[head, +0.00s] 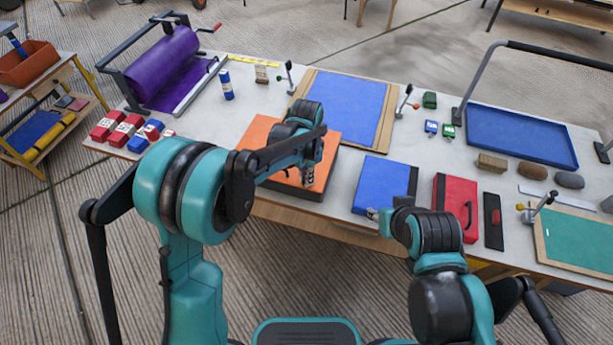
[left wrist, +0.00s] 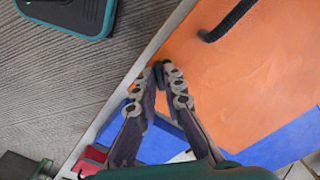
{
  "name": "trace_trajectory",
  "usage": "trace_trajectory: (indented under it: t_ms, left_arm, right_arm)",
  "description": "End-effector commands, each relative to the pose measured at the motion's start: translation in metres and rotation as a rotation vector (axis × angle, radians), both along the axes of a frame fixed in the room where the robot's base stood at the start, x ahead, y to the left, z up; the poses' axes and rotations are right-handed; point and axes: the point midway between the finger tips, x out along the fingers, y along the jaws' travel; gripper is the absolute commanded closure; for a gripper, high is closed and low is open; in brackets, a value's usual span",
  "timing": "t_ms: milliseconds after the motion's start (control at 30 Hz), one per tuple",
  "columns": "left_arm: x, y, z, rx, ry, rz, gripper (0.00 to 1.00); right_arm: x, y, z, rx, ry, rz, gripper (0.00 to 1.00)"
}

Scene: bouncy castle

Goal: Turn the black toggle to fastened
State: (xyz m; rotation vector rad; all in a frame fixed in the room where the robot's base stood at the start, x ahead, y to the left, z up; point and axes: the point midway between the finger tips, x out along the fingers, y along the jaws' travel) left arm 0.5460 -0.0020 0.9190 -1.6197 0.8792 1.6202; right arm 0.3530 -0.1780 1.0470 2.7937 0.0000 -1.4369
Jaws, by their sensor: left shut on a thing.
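An orange panel (head: 262,132) on a dark base lies near the table's front edge; it also fills much of the left wrist view (left wrist: 235,90). My left gripper (head: 308,176) reaches down over its right part. In the left wrist view its fingertips (left wrist: 160,74) close together on a small dark piece (left wrist: 158,70) at the panel's edge, which looks like the black toggle. The fingers hide most of it, so I cannot tell how it is turned. A black curved handle (left wrist: 230,21) stands apart on the orange.
A blue case (head: 380,181) and a red case (head: 455,200) lie right of the orange panel. A blue board (head: 345,100) with wooden edging lies behind it. Red and blue blocks (head: 125,132) lie at left, and a purple roll (head: 165,65) stands beyond.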

Motion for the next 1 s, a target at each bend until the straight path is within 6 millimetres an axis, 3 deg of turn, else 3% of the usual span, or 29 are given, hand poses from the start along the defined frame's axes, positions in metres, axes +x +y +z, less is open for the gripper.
trace_trajectory:
  t_ms: [500,1000]
  left_arm:
    - [0.0006,-0.0001,0.0003,0.000,-0.001,0.462,1.00]
    - [0.0006,-0.0001,0.0003,0.000,-0.001,0.680,1.00]
  right_arm:
    - [-0.0001,0.0000,0.0009,0.000,0.000,0.000,0.60]
    - [0.0000,0.0000,0.0012,0.000,0.000,0.000,0.60]
